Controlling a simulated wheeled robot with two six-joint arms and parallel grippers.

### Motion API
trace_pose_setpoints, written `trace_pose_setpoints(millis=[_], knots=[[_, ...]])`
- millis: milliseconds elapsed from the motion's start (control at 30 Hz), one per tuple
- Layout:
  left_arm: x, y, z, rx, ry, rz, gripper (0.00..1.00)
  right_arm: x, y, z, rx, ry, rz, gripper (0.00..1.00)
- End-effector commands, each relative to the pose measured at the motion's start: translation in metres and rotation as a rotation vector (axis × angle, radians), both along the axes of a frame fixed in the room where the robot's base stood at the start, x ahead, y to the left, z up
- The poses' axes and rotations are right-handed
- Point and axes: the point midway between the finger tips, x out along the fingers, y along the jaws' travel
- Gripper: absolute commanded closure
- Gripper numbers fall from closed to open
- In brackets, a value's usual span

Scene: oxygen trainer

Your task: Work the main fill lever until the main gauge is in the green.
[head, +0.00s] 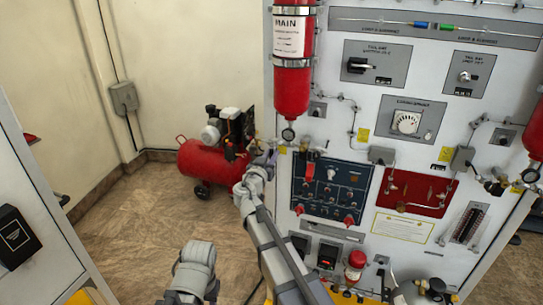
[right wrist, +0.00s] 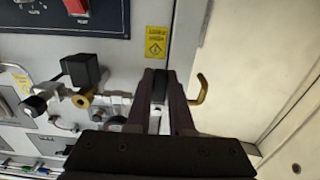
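The red MAIN cylinder (head: 291,85) hangs upright on the panel in the head view. The small round main gauge (head: 288,134) sits below it, too small to read. My right gripper (head: 268,160) is at the panel's left edge, just below and left of the gauge. In the right wrist view, my right gripper's fingers (right wrist: 161,78) flank a dark grip, which looks like the main fill lever (right wrist: 160,90), and no gap shows between them. Silver fittings (right wrist: 105,103) lie to its left. My left arm's end (head: 193,270) is low in the head view; its fingers are not clear.
A red air compressor (head: 205,160) stands on the floor left of the panel. A navy control panel (head: 328,187) with red knobs is just right of my right gripper. A brass hook (right wrist: 202,90) sticks out beside the fingers, near a yellow warning label (right wrist: 157,42). Open floor lies left.

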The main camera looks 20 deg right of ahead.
Motion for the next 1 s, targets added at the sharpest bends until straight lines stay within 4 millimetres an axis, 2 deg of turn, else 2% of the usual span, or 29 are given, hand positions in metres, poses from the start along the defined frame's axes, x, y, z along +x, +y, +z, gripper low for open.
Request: trace_pose_setpoints(millis=[33, 133, 167, 667, 1000], knots=[[0.0, 0.0, 0.0, 0.0, 0.0, 0.0, 0.56, 0.0, 0.0001, 0.0, 0.0, 0.0, 0.0, 0.88], [0.0, 0.0, 0.0, 0.0, 0.0, 0.0, 0.56, 0.0, 0.0001, 0.0, 0.0, 0.0, 0.0, 0.99], [0.0, 0.0, 0.0, 0.0, 0.0, 0.0, 0.56, 0.0, 0.0001, 0.0, 0.0, 0.0, 0.0, 1.0], [0.0, 0.0, 0.0001, 0.0, 0.0, 0.0, 0.56, -0.0005, -0.0006, 0.0001, -0.017, 0.011, 0.0, 1.0], [0.0, 0.0, 0.0015, 0.0, 0.0, 0.0, 0.56, -0.0052, -0.0076, 0.0014, -0.182, 0.124, -0.001, 1.0]])
